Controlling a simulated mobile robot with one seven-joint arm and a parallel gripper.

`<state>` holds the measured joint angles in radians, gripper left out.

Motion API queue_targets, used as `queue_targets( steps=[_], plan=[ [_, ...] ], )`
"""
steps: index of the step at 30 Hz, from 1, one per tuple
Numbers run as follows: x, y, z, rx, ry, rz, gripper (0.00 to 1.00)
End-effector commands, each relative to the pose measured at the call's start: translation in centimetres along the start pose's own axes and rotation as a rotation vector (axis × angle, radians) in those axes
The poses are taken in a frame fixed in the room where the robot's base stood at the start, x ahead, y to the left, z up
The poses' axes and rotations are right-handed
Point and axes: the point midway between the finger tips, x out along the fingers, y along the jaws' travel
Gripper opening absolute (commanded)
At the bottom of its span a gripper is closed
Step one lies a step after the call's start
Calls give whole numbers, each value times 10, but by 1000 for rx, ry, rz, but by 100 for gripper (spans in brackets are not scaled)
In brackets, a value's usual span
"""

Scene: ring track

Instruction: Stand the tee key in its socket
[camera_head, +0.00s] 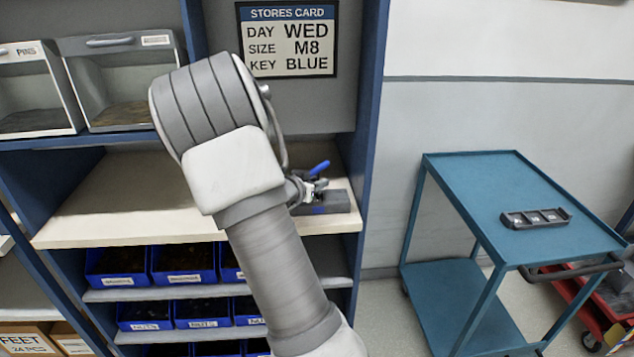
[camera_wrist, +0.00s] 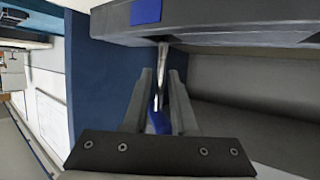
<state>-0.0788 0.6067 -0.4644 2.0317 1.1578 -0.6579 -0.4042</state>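The tee key has a blue handle (camera_head: 319,167) and a thin metal shaft. In the wrist view its shaft (camera_wrist: 162,65) runs from between my fingers to a dark block with a blue patch (camera_wrist: 147,11), and the blue handle (camera_wrist: 158,121) lies between the fingers. I cannot tell whether the tip is inside the block. My gripper (camera_head: 309,187) is just above the block (camera_head: 335,203) on the shelf; its two fingers (camera_wrist: 161,85) flank the key with narrow gaps showing. Whether they press on it cannot be told. My forearm hides part of the shelf.
A stores card (camera_head: 287,40) on the back panel reads WED, M8, KEY BLUE. Clear-fronted bins (camera_head: 122,80) stand above left, and blue bins (camera_head: 183,264) sit below the pale shelf (camera_head: 110,205). A blue post bounds the shelf on the right. A teal cart (camera_head: 460,170) carries a dark three-slot holder (camera_head: 535,218).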

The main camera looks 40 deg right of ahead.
Motion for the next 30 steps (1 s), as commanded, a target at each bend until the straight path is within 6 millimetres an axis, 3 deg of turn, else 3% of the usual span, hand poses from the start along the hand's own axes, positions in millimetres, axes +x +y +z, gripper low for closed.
queue_targets(
  steps=[3, 14, 30],
  plan=[
    [0, 0, 0, 0, 0, 0, 43],
    [-5, -1, -5, -1, -1, -2, 43],
    [-107, -1, -5, -1, -1, -3, 43]
  ],
)
